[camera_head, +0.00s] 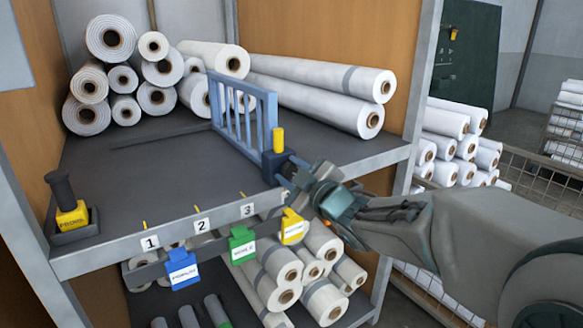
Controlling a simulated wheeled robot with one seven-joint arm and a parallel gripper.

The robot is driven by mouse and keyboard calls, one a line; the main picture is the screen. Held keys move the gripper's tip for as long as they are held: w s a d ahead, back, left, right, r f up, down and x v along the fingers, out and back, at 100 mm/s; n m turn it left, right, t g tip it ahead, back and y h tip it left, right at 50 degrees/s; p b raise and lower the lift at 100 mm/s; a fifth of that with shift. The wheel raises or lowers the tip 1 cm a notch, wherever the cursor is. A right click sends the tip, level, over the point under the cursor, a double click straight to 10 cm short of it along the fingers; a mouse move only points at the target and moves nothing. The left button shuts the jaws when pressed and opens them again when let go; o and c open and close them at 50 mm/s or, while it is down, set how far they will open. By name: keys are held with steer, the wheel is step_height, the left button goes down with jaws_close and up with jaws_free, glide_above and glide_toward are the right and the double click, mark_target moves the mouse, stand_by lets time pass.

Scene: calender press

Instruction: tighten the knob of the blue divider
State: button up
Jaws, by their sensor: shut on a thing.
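The blue divider (266,112), a barred upright frame, stands on the dark shelf (150,185) toward its right side. Its dark blue base block (270,161) sits at the shelf's front edge, with a yellow upright piece (278,139) on top. My gripper (289,174) reaches in from the right and is at the front of this block, to the right of the mark 3. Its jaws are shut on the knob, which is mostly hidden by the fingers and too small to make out.
White rolls (318,82) lie at the back of the shelf. A black-handled yellow tool (70,212) stands in a holder at front left. Blue (182,270), green (242,246) and yellow (293,228) tags hang below the front edge. The shelf's left middle is clear.

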steer(key=m+p, duration=0.2)
steer(key=m, duration=0.3)
steer(key=shift+d, duration=0.1)
steer(key=shift+f, duration=0.1)
stand_by(0.6)
steer(key=o, duration=1)
steer(key=shift+c, duration=0.2)
steer(key=shift+s+d, duration=0.2)
steer(key=shift+s, duration=0.05)
steer(key=v, duration=1.3)
steer(key=shift+b, duration=0.45)
